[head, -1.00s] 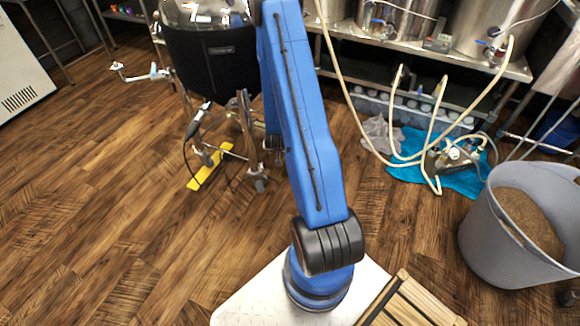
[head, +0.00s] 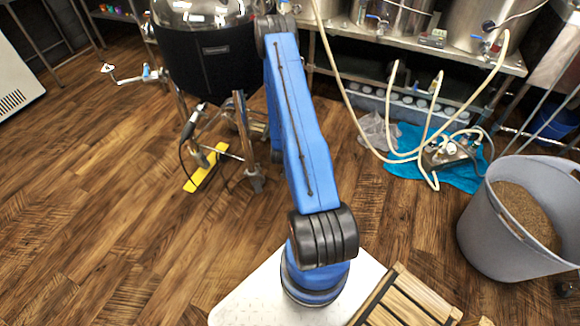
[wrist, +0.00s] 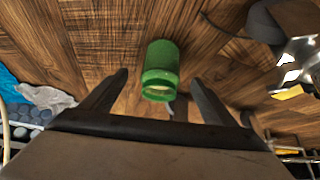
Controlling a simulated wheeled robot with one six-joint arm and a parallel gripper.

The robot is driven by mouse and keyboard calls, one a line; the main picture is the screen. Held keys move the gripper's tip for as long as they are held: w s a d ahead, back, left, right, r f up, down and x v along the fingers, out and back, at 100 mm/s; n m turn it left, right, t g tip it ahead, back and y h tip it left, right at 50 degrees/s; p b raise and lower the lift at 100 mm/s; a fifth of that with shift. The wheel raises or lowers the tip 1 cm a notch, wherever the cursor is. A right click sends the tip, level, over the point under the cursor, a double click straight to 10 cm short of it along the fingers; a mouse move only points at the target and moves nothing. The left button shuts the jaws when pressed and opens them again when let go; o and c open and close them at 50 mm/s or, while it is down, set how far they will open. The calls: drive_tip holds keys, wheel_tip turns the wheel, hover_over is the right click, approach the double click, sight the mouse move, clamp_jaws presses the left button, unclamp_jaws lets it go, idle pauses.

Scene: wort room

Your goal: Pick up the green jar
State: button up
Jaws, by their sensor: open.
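The green jar (wrist: 161,68) shows in the wrist view, near the picture's middle, over the wooden floor. It is a small cylinder, with its pale-centred round end turned toward the bottom of the picture. My gripper (wrist: 158,84) is open, with one dark finger to the left of the jar and one to the right. Neither finger appears to touch it. In the head view I cannot see the jar, and my gripper is hidden behind my blue arm.
A black kettle (head: 212,62) on a metal stand is left of my arm. A yellow bar (head: 205,168) lies beneath it. Hoses run to a pump (head: 447,152) on a blue cloth (head: 405,168). A grey bin (head: 487,225) stands at right. The left floor is clear.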

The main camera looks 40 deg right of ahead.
drive_tip(key=shift+x, duration=4.8)
drive_tip(key=shift+a, duration=0.15)
drive_tip(key=c, duration=1.4)
drive_tip(key=shift+r, duration=0.1)
